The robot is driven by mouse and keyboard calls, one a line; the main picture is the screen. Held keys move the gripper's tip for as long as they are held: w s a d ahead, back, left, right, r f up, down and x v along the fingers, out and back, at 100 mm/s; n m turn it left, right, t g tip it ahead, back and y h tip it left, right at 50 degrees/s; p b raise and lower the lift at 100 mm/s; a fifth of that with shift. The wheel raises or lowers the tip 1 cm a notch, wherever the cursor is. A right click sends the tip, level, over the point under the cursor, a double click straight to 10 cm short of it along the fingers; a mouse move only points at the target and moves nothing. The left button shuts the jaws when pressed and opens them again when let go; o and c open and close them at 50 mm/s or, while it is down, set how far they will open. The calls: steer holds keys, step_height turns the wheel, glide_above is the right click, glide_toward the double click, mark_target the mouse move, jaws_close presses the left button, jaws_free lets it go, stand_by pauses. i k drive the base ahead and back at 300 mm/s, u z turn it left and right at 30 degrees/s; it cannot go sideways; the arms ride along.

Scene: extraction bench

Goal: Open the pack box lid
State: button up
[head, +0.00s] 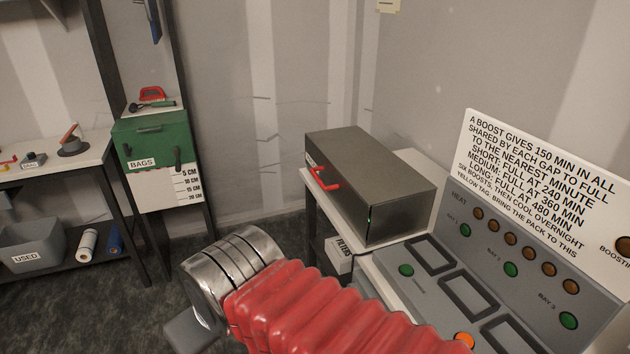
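A dark grey metal box (385,165) with a red handle (325,179) stands on a white-topped stand at centre right; it looks like the pack box. Its top is flat and it appears closed. A small label beside the handle is too oblique to read. My arm, with a red bellows sleeve and a metal wrist, reaches in from the bottom right. A grey part of my gripper (190,332) shows below the wrist at lower left, apart from the box and its handle. The fingertips are mostly hidden or out of frame.
A grey control panel (420,254) with buttons and a white sign (545,185) stand right of the box. A green BAGS box (150,143) is at left, beside a bench (85,158) with a USED bin (30,245) below. A FILTERS box (339,262) sits under the stand.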

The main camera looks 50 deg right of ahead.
mark_target(360, 173)
steer(key=u, duration=0.05)
steer(key=i, duration=1)
steer(key=z, duration=0.05)
